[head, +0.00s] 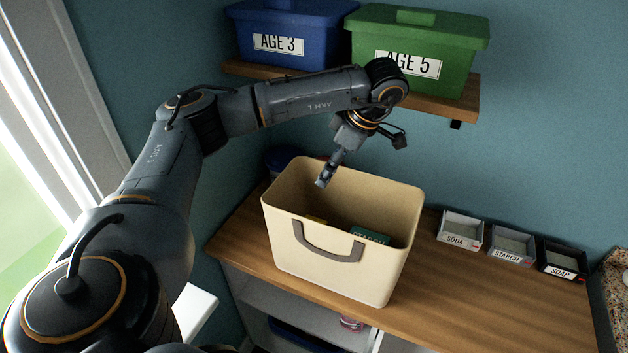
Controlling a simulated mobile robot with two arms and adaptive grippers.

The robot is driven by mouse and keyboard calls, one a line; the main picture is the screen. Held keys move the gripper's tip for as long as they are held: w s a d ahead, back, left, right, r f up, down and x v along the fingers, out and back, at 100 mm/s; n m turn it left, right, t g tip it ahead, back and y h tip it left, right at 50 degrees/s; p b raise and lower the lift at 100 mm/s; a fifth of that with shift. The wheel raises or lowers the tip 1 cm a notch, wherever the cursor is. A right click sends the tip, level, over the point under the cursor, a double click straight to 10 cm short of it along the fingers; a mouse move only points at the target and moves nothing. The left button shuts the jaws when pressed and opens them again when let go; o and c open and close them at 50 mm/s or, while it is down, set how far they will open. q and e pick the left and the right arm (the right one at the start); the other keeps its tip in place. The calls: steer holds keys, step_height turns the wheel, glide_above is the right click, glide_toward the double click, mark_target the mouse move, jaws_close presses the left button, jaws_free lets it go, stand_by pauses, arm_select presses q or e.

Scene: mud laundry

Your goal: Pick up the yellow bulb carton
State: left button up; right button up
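A cream bin (330,265) with a grey handle stands on the wooden counter. My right gripper is out of view.
Blue (290,35) and green (415,50) lidded tubs sit on a shelf above, close to my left arm. Small trays labelled soda (460,230), starch (511,245) and soap (563,260) line the wall. The counter (480,290) right of the bin is clear.

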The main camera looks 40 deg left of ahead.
arm_select(q)
steer(key=f, duration=0.2)
steer(key=b, duration=1)
glide_toward(317, 220)
steer(key=s+f, duration=0.1)
steer(key=s+a+f, duration=0.1)
steer(key=f, duration=0.1)
steer(key=s+f+b, duration=0.1)
steer(key=f, duration=0.1)
steer(key=shift+a+f, duration=0.25)
steer(key=shift+a, duration=0.1)
steer(key=shift+s+a+f+p, duration=0.15)
steer(key=shift+f+p, duration=0.2)
steer(key=shift+p, duration=0.1)
steer(key=p+x, duration=0.2)
steer(key=x, duration=0.1)
steer(key=shift+f, duration=0.35)
steer(key=shift+a+f, duration=0.15)
steer(key=shift+f, duration=0.3)
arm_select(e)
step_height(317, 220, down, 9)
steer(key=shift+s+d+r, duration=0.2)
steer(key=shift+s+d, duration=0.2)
arm_select(q)
steer(key=shift+c, duration=0.2)
